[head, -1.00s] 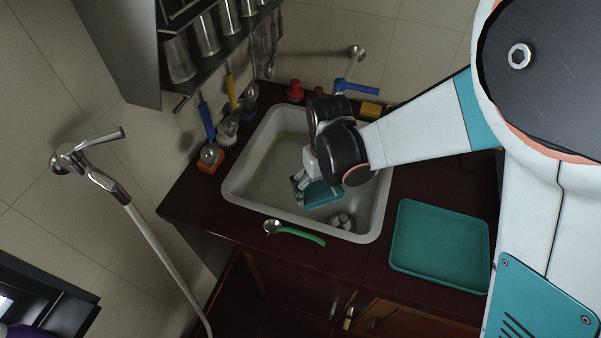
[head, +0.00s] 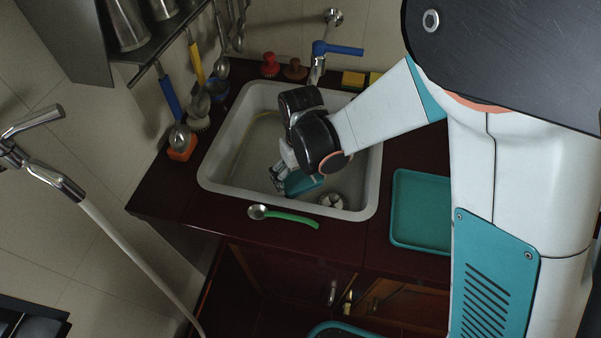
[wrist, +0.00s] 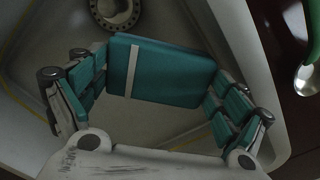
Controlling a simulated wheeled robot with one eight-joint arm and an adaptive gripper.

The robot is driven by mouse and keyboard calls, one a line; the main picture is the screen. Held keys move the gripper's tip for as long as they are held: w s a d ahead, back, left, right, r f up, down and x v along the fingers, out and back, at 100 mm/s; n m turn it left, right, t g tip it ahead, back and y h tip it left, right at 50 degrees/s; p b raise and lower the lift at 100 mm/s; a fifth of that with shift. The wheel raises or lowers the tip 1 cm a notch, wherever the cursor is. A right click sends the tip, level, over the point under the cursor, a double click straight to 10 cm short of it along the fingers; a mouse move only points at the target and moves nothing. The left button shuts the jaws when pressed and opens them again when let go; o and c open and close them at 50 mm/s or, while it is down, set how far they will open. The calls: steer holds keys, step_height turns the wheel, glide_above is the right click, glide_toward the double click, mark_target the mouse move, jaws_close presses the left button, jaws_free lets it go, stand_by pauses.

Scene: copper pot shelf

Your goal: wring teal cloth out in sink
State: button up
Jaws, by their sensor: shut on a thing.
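The sink (head: 212,160) is a pale square basin set in the dark counter. My gripper (head: 284,181) is inside the basin, below its rim. It is shut on the teal cloth (head: 304,184), which shows as a small teal patch beside the fingers. In the wrist view the cloth (wrist: 170,72) is a flat, folded teal pad with a pale stripe. It sits between the two teal-padded fingers, above the basin floor. The drain (wrist: 117,10) is just beyond it.
A blue-handled tap (head: 338,49) stands behind the sink. A green-handled spoon (head: 285,216) lies on the front counter edge. A teal tray (head: 420,242) is right of the sink. Brushes and hanging utensils (head: 171,100) are at the left. A red stopper-like item (head: 270,64) is behind.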

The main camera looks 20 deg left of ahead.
steer(key=shift+f+b, duration=3.2)
steer(key=shift+f, duration=2)
steer(key=shift+f, duration=0.15)
step_height(320, 180, up, 16)
steer(key=p, duration=1)
